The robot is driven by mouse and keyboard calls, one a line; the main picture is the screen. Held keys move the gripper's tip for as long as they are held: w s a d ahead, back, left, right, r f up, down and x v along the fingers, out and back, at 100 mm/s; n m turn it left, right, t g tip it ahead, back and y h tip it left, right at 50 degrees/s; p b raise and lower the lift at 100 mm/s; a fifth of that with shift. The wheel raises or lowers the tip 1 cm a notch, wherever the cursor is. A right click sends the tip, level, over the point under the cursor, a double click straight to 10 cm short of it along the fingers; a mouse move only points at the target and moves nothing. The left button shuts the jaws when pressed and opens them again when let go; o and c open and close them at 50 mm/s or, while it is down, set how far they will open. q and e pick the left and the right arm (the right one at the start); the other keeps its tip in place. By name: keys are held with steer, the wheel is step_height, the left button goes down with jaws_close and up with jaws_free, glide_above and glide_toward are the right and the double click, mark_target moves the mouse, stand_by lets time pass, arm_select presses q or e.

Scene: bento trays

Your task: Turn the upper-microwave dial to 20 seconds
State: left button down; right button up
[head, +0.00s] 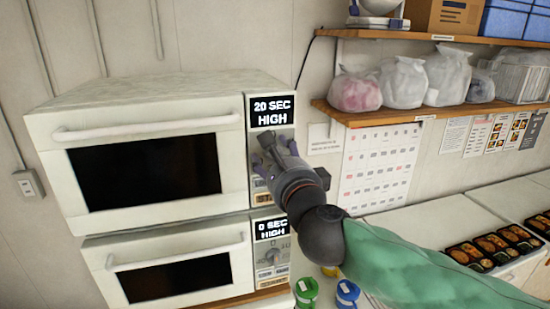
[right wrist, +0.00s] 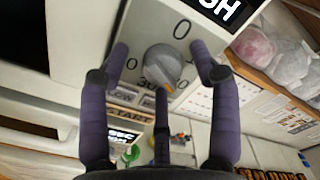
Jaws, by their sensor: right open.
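The upper microwave (head: 140,150) is white with its door shut. Its display (head: 271,111) reads "20 SEC HIGH". The grey dial (right wrist: 162,68) shows in the right wrist view on the upper panel; in the head view my right gripper hides it. My right gripper (head: 266,152) is at the upper panel. In the right wrist view its purple fingers (right wrist: 160,62) are open, one on each side of the dial, and appear apart from it. A START label sits below the dial. My left gripper is not in view.
The lower microwave (head: 165,262) stands directly beneath, its display reading "0 SEC HIGH". Green (head: 306,291) and blue (head: 347,293) lidded containers stand below right. A wooden shelf (head: 400,112) with plastic bags is at right. Bento trays (head: 490,245) lie on the right counter.

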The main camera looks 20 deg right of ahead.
steer(key=s, duration=1.2)
steer(key=shift+w+d, duration=0.1)
